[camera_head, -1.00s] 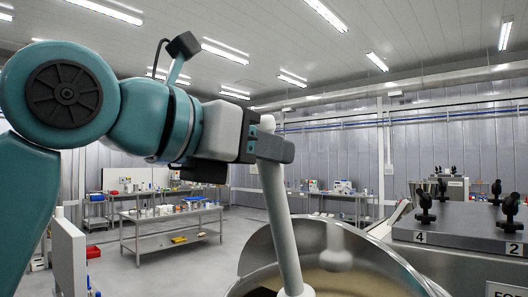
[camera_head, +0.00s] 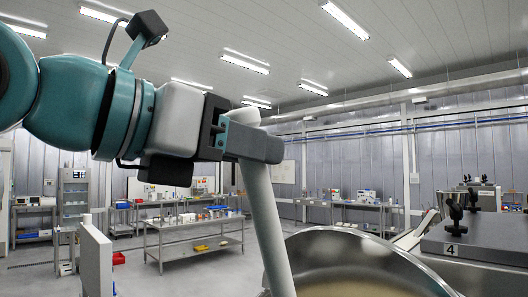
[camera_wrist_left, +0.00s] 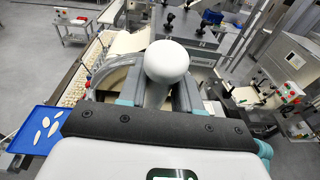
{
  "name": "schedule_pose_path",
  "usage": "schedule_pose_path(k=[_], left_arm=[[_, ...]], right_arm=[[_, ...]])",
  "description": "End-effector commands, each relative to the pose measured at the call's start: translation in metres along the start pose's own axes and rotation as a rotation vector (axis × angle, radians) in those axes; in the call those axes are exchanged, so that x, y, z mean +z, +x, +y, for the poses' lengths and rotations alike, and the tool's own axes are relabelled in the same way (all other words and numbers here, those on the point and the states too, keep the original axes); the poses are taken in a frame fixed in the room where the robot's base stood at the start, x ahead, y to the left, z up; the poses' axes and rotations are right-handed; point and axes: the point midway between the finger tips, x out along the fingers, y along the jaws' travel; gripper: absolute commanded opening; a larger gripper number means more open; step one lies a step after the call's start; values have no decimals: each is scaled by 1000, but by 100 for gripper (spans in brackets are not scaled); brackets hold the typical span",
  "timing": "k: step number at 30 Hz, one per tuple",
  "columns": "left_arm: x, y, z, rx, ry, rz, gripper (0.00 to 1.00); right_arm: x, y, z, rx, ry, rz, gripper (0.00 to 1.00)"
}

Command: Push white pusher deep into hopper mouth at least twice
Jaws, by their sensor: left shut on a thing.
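The white pusher (camera_head: 263,215) is a long pale rod with a rounded top. My left gripper (camera_head: 250,143) is shut around it near its top end in the head view. The pusher slants down, its lower part in front of the metal hopper (camera_head: 350,248), and its lower end is cut off by the picture's bottom edge. In the left wrist view the pusher's round white knob (camera_wrist_left: 167,61) stands between the two jaws of my left gripper (camera_wrist_left: 167,95). How deep the pusher sits in the hopper mouth is hidden. My right gripper is not in view.
A grey machine top (camera_head: 480,238) with black knobs and a "4" label stands right of the hopper. A blue tray (camera_wrist_left: 38,130) with pale pieces lies at left in the wrist view. Steel tables (camera_head: 195,240) stand further back. A pale upright panel (camera_head: 96,262) is at lower left.

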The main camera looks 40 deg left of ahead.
Motion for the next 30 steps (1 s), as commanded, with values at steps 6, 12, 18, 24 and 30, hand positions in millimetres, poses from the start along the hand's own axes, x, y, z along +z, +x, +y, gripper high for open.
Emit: schedule_pose_path(k=[6,12,18,24,30], left_arm=[[2,-20,-3,-6,2,-4,0],[2,-38,-4,-6,1,-4,0],[2,-50,-3,-3,1,-2,0],[1,-51,-2,0,0,0,0],[2,-51,-2,0,0,0,0]], right_arm=[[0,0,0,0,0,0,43],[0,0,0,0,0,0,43],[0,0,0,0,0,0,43],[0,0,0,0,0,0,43],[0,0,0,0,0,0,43]])
